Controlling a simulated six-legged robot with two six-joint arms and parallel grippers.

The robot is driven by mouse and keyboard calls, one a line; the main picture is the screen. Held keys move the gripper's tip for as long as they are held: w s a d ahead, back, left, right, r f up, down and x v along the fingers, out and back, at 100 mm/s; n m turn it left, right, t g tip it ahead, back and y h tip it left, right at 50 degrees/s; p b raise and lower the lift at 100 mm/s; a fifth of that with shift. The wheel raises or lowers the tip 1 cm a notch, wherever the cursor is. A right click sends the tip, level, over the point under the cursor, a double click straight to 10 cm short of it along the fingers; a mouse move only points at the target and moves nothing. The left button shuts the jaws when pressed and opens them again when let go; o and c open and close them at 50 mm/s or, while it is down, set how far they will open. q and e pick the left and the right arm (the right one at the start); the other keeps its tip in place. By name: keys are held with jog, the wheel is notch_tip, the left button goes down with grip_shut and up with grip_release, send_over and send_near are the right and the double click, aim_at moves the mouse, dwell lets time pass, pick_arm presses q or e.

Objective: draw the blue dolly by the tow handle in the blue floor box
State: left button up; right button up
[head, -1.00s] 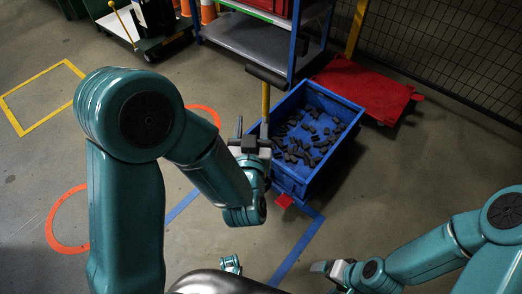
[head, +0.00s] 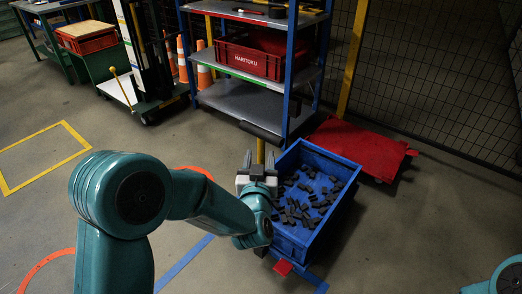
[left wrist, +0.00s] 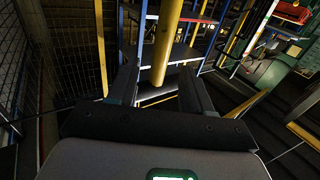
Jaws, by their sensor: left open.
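The blue dolly (head: 297,243) is a blue open bin filled with small dark parts. Its tow handle has a yellow post (head: 261,151) and a black crossbar (head: 262,133), standing at the bin's left end. My left gripper (head: 259,161) is open at the post, just below the crossbar. In the left wrist view the yellow post (left wrist: 166,45) stands between the two spread fingers (left wrist: 158,85); I cannot tell if either touches it. Blue floor tape (head: 184,263) shows in front of the bin, partly hidden by my arm. My right gripper is out of view.
A shelf rack (head: 250,93) with a red crate (head: 249,61) stands behind the dolly. A low red platform (head: 362,145) is right of it, before a mesh fence (head: 430,80). Clear floor with a yellow outline (head: 40,187) lies left.

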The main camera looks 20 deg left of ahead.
aim_at(261, 150)
pick_arm(q)
jog(key=x, duration=0.5)
grip_shut()
